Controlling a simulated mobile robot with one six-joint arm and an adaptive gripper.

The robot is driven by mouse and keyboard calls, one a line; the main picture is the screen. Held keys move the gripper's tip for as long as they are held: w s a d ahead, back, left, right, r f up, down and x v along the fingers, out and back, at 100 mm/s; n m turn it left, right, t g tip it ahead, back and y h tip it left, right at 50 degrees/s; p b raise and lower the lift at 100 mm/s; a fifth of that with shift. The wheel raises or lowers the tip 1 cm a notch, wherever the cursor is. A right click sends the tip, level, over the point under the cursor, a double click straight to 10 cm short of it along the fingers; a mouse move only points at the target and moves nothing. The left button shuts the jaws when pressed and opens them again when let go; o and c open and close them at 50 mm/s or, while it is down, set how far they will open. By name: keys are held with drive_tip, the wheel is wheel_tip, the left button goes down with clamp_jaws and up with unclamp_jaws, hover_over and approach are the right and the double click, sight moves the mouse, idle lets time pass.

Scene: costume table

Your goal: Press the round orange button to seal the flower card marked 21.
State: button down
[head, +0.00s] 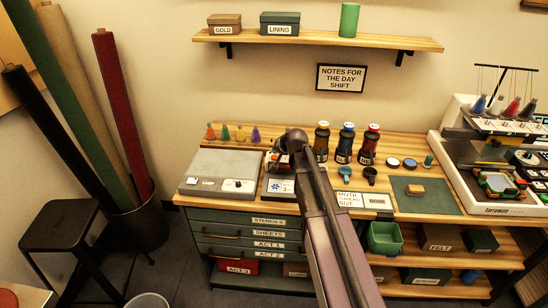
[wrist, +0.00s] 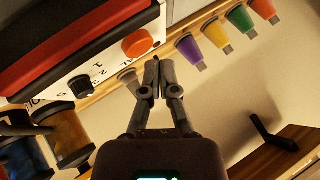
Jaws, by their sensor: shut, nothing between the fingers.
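The round orange button (wrist: 137,42) shows in the wrist view on the white panel of a red and black machine (wrist: 70,40). My gripper (wrist: 152,65) is shut and empty. Its fingertips appear just below and right of the button in that view; I cannot tell how large the gap is. A black knob (wrist: 79,86) with numbers round it is on the same panel. In the head view my arm hides the button and most of the machine. A white piece with a blue flower mark (head: 277,186) shows left of my arm; I cannot read a 21 on it.
Coloured cones (wrist: 187,48) stand in a row close to my fingers. A grey flat box (head: 222,166) lies to the left. A wall shelf (head: 318,40) hangs above, and an embroidery machine (head: 497,165) stands at right.

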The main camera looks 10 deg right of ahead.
sight(275, 157)
drive_tip(key=shift+f+b, duration=0.85)
idle(1.1)
drive_tip(key=shift+r, duration=0.2)
drive_tip(key=shift+r+p, duration=0.7)
drive_tip(key=shift+p, duration=0.15)
wheel_tip(275, 157, up, 5)
drive_tip(key=p, duration=0.5)
idle(0.3)
idle(0.7)
drive_tip(key=s+f+n+g+h, duration=0.1)
drive_tip(key=s+f+g, duration=0.1)
drive_tip(key=s, duration=0.8)
drive_tip(key=s+d+f+n+g+h, duration=0.1)
drive_tip(key=s+n+g, duration=0.1)
drive_tip(key=s, duration=0.8)
drive_tip(key=s+d+f+n+g+h, duration=0.1)
drive_tip(key=s+g, duration=0.3)
drive_tip(key=s, duration=0.6)
drive_tip(key=shift+f+n+g, duration=0.3)
drive_tip(key=shift+f+n, duration=0.1)
drive_tip(key=shift+f, duration=0.45)
